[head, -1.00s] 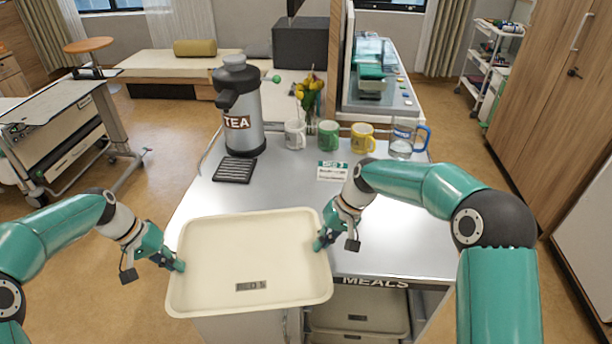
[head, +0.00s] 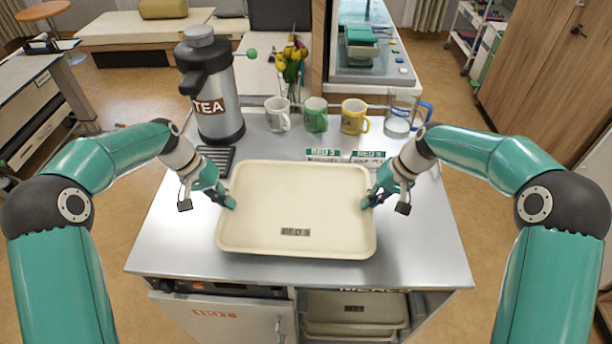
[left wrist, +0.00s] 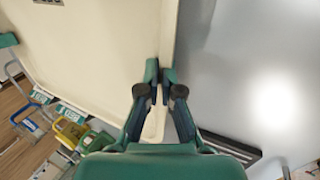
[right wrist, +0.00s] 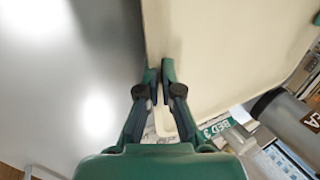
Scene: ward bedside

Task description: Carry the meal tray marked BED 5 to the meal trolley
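The cream meal tray (head: 295,205) is level over the steel top of the meal trolley (head: 425,250); I cannot tell whether it touches. Its front label (head: 295,232) reads BED, with a digit too small to be sure of. My left gripper (head: 229,203) is shut on the tray's left rim and my right gripper (head: 368,202) on its right rim. In the left wrist view the fingers (left wrist: 160,82) pinch the tray edge. In the right wrist view the fingers (right wrist: 160,82) do the same.
A TEA flask (head: 210,90) and dark drip mat (head: 217,158) stand at the back left. White (head: 278,116), green (head: 315,115) and yellow mugs (head: 353,117), a jug (head: 398,118) and bed cards (head: 322,154) are behind the tray. Trolley top is clear at right and left.

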